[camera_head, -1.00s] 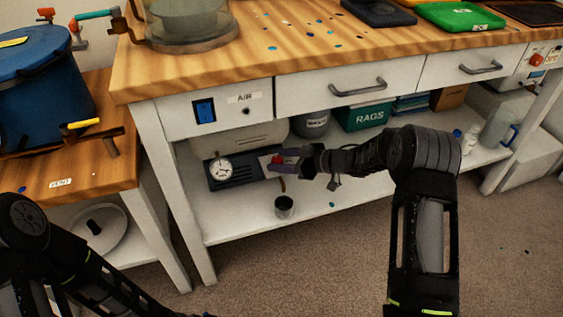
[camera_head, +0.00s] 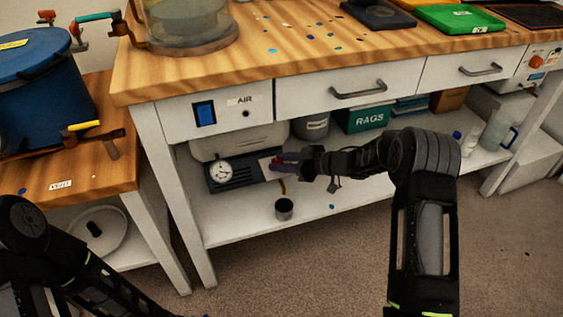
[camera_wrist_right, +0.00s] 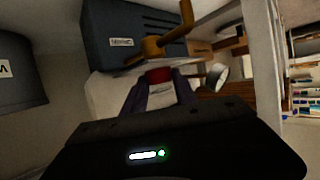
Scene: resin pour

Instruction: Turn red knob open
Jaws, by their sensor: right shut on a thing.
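The red knob (camera_wrist_right: 158,75) shows between the fingertips of my right gripper in the right wrist view, beside a brass pipe fitting (camera_wrist_right: 165,40). In the head view, my right gripper (camera_head: 279,162) reaches under the bench to the front of a machine with a round gauge (camera_head: 220,172). It is shut on the red knob, and the fingers hide most of it. My left arm comes in at the lower left of the head view, but its gripper is out of the picture.
A small metal cup (camera_head: 284,208) stands on the lower shelf (camera_head: 240,225) below the gripper. The bench's drawer fronts (camera_head: 335,90) are just above my right arm. A teal RAGS box (camera_head: 367,117) and a grey container (camera_head: 311,126) stand behind it.

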